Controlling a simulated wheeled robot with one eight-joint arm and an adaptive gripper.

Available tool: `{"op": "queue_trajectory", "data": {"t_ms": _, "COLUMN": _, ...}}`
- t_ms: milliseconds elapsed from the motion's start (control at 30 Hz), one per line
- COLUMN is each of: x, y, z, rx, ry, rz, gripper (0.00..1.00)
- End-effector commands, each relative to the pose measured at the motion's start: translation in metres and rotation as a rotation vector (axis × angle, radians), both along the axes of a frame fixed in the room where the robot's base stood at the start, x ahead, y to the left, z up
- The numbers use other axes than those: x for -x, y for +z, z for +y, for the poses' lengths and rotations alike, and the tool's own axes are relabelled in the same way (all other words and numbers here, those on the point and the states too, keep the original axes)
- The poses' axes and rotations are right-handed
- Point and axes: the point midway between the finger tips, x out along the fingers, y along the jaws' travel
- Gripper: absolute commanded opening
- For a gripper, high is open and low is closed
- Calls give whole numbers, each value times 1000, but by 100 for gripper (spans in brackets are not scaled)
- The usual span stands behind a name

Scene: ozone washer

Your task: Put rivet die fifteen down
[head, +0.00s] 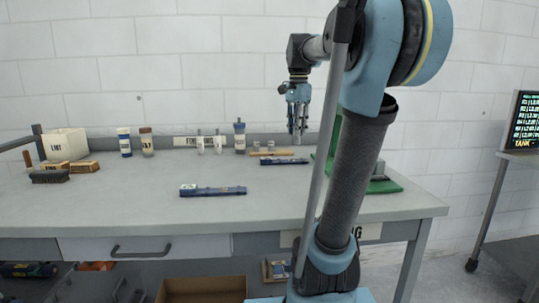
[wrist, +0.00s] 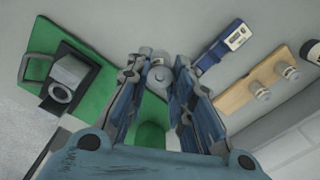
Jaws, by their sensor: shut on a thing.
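My gripper (head: 298,122) hangs over the back right of the workbench (head: 285,207), pointing down. It is shut on a small grey metal piece, which I take to be rivet die fifteen (wrist: 158,76). In the wrist view the piece sits between the fingertips (wrist: 159,88), and its marking is too small to read. In the head view its pale lower end (head: 298,137) shows below the fingers, apparently above the bench. A wooden rack (wrist: 240,97) with similar dies (wrist: 262,92) (wrist: 287,70) lies to the right in the wrist view, apart from the gripper.
A green base (wrist: 98,103) with a grey block fixture lies left in the wrist view. A blue gauge-like tool (wrist: 222,48) lies near the rack; another (head: 212,191) lies mid-bench. Bottles (head: 124,142), brushes and a box (head: 65,144) stand left. The bench front is mostly clear.

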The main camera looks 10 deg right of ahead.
Motion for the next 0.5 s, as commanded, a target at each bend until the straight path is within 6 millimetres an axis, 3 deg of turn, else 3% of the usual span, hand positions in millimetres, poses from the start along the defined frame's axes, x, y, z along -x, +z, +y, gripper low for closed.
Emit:
{"op": "queue_trajectory", "data": {"t_ms": 200, "x": -63, "y": 13, "z": 0, "rx": 0, "ry": 2, "rz": -1, "gripper": 0}}
{"op": "queue_trajectory", "data": {"t_ms": 500, "x": -147, "y": 17, "z": -1, "rx": -1, "ry": 4, "rz": -2, "gripper": 0}}
